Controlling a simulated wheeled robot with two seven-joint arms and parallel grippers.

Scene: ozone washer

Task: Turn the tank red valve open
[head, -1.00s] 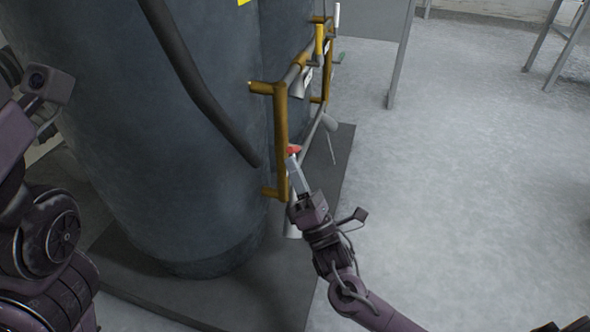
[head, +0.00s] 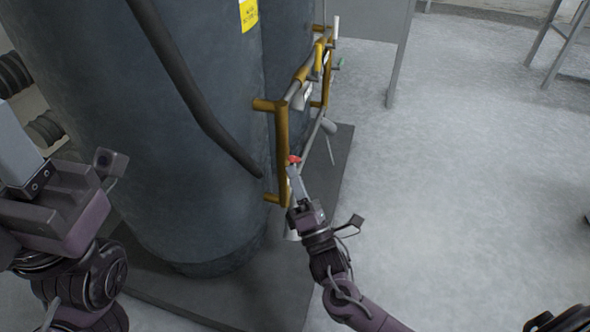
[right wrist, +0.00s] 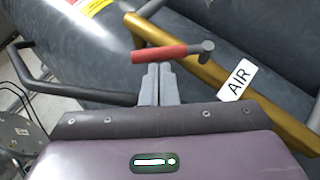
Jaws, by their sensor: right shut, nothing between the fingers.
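The red valve handle (head: 294,159) is small in the head view, beside the yellow pipe frame on the tank (head: 130,120). In the right wrist view it is a red bar (right wrist: 160,53) with a grey end, lying across just beyond my fingertips. My right gripper (head: 293,170) is shut and empty, its fingertips at the red handle. The right wrist view shows the two fingers (right wrist: 159,70) together at the bar's near side; I cannot tell whether they touch it. My left gripper (head: 14,135) is at the left edge, partly cut off, away from the valve.
A yellow pipe frame (head: 281,150) stands out from the tank close to my right gripper. A white AIR label (right wrist: 238,82) is on the yellow pipe. A dark pipe (head: 185,85) runs down the tank. The floor (head: 460,170) to the right is clear.

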